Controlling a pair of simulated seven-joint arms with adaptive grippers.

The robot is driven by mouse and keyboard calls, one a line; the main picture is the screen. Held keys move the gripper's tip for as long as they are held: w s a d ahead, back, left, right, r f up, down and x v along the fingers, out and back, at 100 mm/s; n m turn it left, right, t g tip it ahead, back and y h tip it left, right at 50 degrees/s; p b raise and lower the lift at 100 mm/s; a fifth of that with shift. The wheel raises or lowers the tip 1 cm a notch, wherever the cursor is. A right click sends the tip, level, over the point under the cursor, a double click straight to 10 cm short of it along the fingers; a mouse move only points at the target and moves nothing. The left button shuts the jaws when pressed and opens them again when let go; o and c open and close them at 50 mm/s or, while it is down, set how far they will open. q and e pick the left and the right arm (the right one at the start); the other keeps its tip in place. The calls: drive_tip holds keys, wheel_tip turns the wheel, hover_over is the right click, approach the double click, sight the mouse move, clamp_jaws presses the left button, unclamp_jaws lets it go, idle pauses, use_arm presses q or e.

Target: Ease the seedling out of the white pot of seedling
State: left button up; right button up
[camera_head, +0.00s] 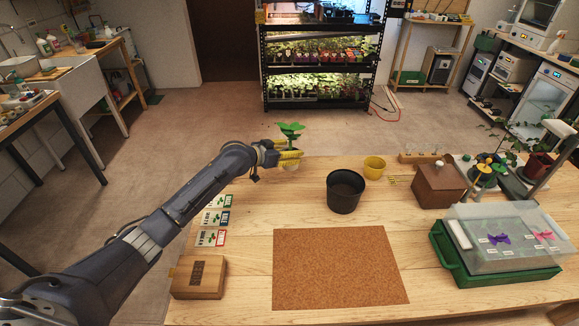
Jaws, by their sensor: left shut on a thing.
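My left gripper (289,155), with yellow fingers, is shut on the small white pot (289,166) near the far left edge of the table. Only a pale part of the pot shows below the fingers; the rest is hidden. The green seedling (290,129) stands upright above the fingers with its leaves spread. The fingers hide where its stem meets the pot. My right gripper is not in view.
A black pot (344,191) and a yellow cup (374,167) stand right of the gripper. A cork mat (340,268) lies bare in front. Seed packets (213,217) and a wooden block (198,277) lie left. A green crate with a clear lid (497,270) sits right.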

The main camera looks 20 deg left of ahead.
use_arm(q)
drive_tip(key=shift+f, duration=3.3)
drive_tip(key=shift+f, duration=0.15)
drive_tip(key=o, duration=1.6)
drive_tip(key=shift+c, duration=0.2)
drive_tip(key=shift+r, duration=0.2)
drive_tip(key=v, duration=1.2)
